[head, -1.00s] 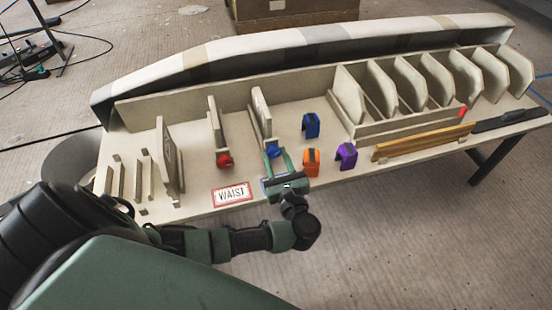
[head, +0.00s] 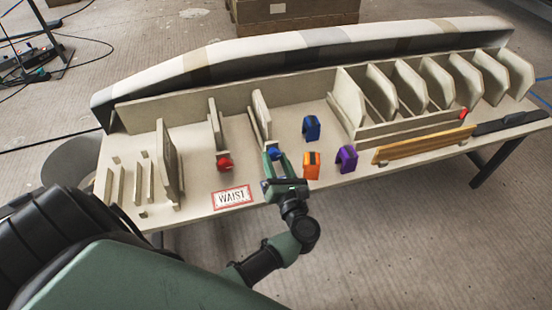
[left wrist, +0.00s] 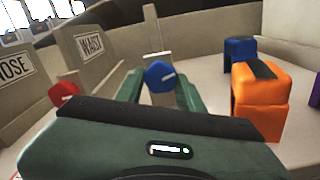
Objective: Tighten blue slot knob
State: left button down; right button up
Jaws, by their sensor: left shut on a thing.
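The blue slot knob (head: 273,153) sits at the front end of a slot that holds an upright board (head: 261,113). My left gripper (head: 275,163) reaches the knob from the front of the bench. Its green fingers lie on either side of the knob and are shut on it; the exact contact is partly hidden. My right gripper is not in view.
A red knob (head: 224,162) fronts the slot to the left. Orange (head: 312,164), purple (head: 346,159) and blue (head: 311,128) blocks stand close on the right. A WAIST card (head: 233,197) lies at the front edge. Several boards stand in a rack at the right.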

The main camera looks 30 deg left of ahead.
pick_arm(q)
jog(key=shift+m, duration=0.3)
jog(key=c, duration=0.9)
grip_release()
jog(key=v, duration=0.8)
